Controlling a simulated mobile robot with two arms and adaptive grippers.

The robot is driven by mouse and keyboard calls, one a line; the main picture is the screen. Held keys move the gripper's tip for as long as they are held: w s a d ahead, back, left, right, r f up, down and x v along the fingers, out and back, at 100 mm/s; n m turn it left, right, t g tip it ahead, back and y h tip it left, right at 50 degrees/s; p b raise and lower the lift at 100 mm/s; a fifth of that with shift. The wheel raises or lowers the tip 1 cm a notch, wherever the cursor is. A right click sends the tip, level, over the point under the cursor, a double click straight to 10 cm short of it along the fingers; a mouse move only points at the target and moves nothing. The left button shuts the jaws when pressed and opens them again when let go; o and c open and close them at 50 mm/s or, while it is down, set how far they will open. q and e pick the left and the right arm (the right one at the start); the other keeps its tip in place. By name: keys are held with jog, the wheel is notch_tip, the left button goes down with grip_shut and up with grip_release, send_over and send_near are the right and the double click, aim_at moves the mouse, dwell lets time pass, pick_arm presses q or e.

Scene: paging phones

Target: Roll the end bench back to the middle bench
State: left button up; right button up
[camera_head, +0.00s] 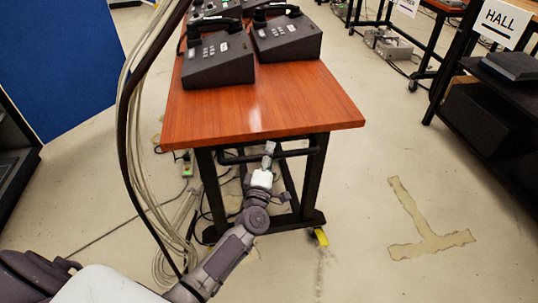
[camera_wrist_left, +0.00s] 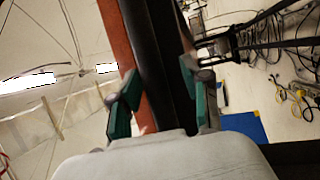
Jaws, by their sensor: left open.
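A bench with a red-brown wooden top (camera_head: 258,100) and a black frame stands in front of me in the head view, with black desk phones on it. A black handle bar (camera_head: 300,151) runs across its near end under the top. My left gripper (camera_head: 268,150) is at this bar. In the left wrist view the green-padded fingers of my left gripper (camera_wrist_left: 160,76) are apart, one on each side of the black bar (camera_wrist_left: 163,60); I cannot tell whether they touch it. A yellow piece (camera_head: 320,237) shows at a foot of the bench. My right gripper is out of view.
Loose cables (camera_head: 135,120) hang at the left, beside a blue panel (camera_head: 62,60). A tan T-shaped floor mark (camera_head: 425,230) lies on open floor at the right. A dark shelf with a HALL sign (camera_head: 502,22) stands at the far right.

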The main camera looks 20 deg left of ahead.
pick_arm(q)
jog(key=shift+s, duration=0.1)
jog(key=v, duration=1.1)
jog(key=shift+s, duration=0.4)
jog(key=shift+d+f, duration=0.1)
jog(key=shift+f, duration=0.05)
